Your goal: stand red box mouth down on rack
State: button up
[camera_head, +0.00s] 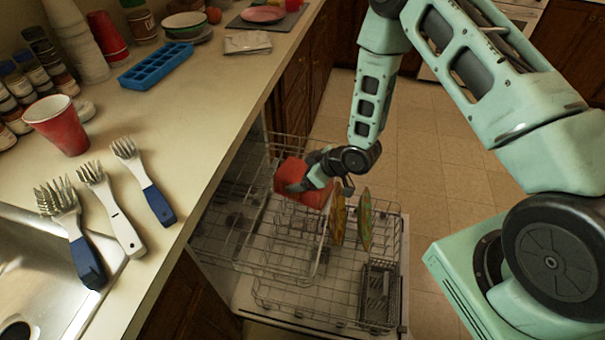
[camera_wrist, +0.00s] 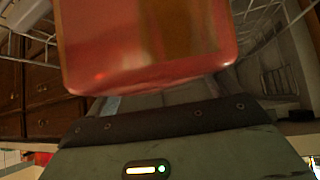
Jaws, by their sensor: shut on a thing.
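The red box (camera_head: 291,172) is at the dishwasher rack (camera_head: 295,250), near its back left part. My gripper (camera_head: 318,178) is shut on the red box from the right side. In the wrist view the red box (camera_wrist: 140,45) fills the upper middle, close to the camera. Its lower side is hidden against the rack wires, so I cannot tell whether it touches them. Which way its mouth faces is not clear. The fingertips are largely hidden by the box in the wrist view.
Two patterned plates (camera_head: 364,218) stand upright in the rack just right of the box. A cutlery basket (camera_head: 378,292) is at the front right.

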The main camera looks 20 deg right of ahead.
jog(key=shift+w+d+f, duration=0.25)
jog(key=shift+c, duration=0.4)
jog(key=shift+d+f+b, duration=0.1)
jog(key=shift+f+b, duration=0.05)
jog(key=shift+b, duration=0.25)
